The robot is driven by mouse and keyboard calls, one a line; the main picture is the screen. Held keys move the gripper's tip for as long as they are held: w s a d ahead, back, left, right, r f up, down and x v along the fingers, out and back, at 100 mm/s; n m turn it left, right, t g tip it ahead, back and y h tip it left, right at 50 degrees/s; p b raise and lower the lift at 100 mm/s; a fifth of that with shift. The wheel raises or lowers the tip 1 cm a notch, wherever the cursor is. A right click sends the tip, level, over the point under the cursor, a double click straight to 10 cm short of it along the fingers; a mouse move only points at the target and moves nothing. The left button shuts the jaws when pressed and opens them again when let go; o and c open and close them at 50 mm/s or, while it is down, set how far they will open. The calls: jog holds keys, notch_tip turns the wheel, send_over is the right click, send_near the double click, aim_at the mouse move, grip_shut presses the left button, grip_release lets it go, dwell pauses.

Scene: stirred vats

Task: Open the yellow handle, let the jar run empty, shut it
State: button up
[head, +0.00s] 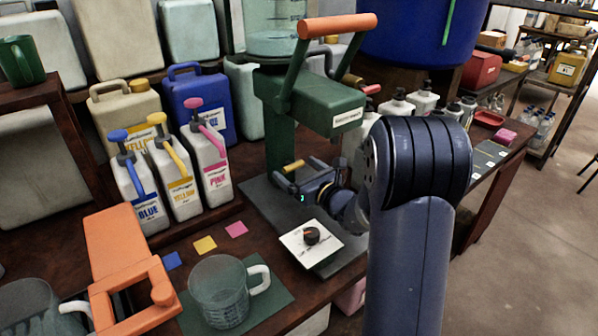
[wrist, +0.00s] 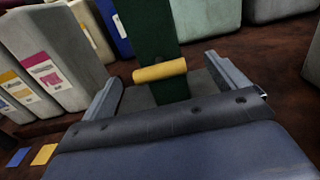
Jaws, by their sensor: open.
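The yellow handle (head: 294,166) is a short bar on the front of the green stand (head: 277,140), low under its green head. In the wrist view the yellow handle (wrist: 160,71) lies crosswise between my fingertips, with a gap on each side. My gripper (head: 297,174) is open and empty, its fingers pointing at the stand; its two fingers also show in the wrist view (wrist: 164,76). The clear jar (head: 276,22) with scale marks sits above the green head, its top cut off by the frame. Its liquid level is hard to tell.
An orange lever (head: 338,26) rises from the green head. A white plate with a dark dial (head: 311,236) lies below my gripper. A clear measuring jug (head: 219,292) stands on a green mat in front. Pump bottles (head: 174,178) stand left; a blue vat (head: 420,30) is behind.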

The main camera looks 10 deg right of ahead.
jog(key=c, duration=1)
jog(key=shift+o, duration=0.2)
